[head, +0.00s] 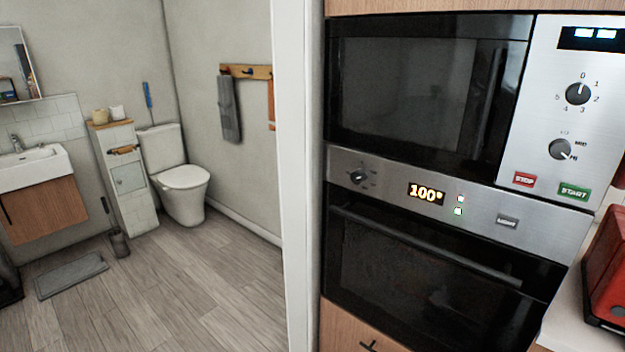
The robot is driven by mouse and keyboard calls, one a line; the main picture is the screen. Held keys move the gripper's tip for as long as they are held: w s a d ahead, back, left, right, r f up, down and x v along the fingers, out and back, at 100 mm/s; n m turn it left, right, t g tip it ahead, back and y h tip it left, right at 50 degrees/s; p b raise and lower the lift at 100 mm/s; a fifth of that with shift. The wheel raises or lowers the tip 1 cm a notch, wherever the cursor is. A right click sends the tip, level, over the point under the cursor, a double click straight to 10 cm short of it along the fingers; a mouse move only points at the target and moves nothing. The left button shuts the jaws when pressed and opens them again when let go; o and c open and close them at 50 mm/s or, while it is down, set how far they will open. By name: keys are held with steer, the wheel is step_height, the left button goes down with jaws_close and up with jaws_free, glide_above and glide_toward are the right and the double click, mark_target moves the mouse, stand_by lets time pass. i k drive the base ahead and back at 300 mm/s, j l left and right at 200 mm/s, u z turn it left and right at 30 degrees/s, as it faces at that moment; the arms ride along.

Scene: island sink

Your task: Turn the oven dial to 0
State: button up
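The oven (425,275) is built into a wooden cabinet at the right of the head view, below a microwave (425,80). The oven dial (358,176) is a small dark knob at the left of the oven's steel control strip. Its exact setting is too small to read. The oven display (426,194) glows 100°, with two small lit buttons beside it. The microwave panel carries two other dials, the upper one (578,93) marked with numbers from 0, the lower one (563,149) below it. My gripper is not in view.
The oven door handle (425,245) sticks out below the control strip. A white wall edge (297,180) stands left of the oven. A red appliance (607,265) sits on the counter at the right. Bathroom floor (170,280) lies open at the left.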

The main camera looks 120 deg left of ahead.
mark_target(359, 174)
steer(key=u, duration=3.7)
